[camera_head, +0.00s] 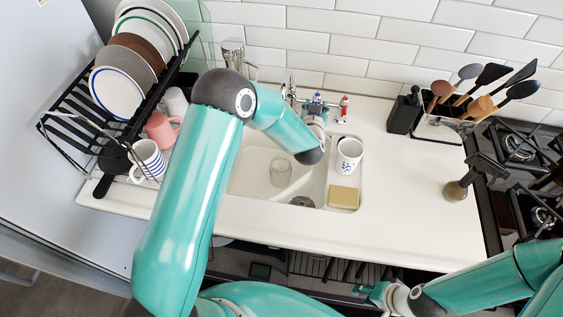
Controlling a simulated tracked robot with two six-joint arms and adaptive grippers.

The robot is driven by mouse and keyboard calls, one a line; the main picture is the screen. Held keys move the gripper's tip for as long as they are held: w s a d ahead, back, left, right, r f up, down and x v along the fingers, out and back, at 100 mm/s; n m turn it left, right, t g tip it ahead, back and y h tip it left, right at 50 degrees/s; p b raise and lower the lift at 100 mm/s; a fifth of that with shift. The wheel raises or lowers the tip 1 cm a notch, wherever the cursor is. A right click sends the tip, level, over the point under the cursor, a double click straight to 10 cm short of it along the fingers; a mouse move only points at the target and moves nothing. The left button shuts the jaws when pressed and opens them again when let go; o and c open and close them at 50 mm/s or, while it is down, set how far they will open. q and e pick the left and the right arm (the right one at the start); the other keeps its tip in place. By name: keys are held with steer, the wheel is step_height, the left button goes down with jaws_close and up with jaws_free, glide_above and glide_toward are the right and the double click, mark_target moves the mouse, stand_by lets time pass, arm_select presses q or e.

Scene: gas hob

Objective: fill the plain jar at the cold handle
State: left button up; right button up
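A clear, plain glass jar (281,172) stands in the white sink basin, below and left of my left wrist. The metal tap (290,92) is at the back of the sink, with a blue-marked cold handle (316,99) and a red-marked handle (344,103) to its right. My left gripper (317,113) is by the blue-marked handle; its fingers are small and partly hidden, and I cannot tell whether they touch it. My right gripper (378,293) is low in front of the counter, away from the jar, and its fingers are unclear.
A patterned white cup (348,154) and a yellow sponge (344,197) sit on the ledge right of the basin. A dish rack (75,120) with plates and mugs is at left. A utensil holder (440,128) and hob (520,150) are at right.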

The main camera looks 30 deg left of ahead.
arm_select(q)
steer(key=shift+w+d, duration=0.15)
steer(key=shift+d, duration=0.35)
steer(key=shift+w+d, duration=0.15)
steer(key=shift+d, duration=0.35)
stand_by(7.0)
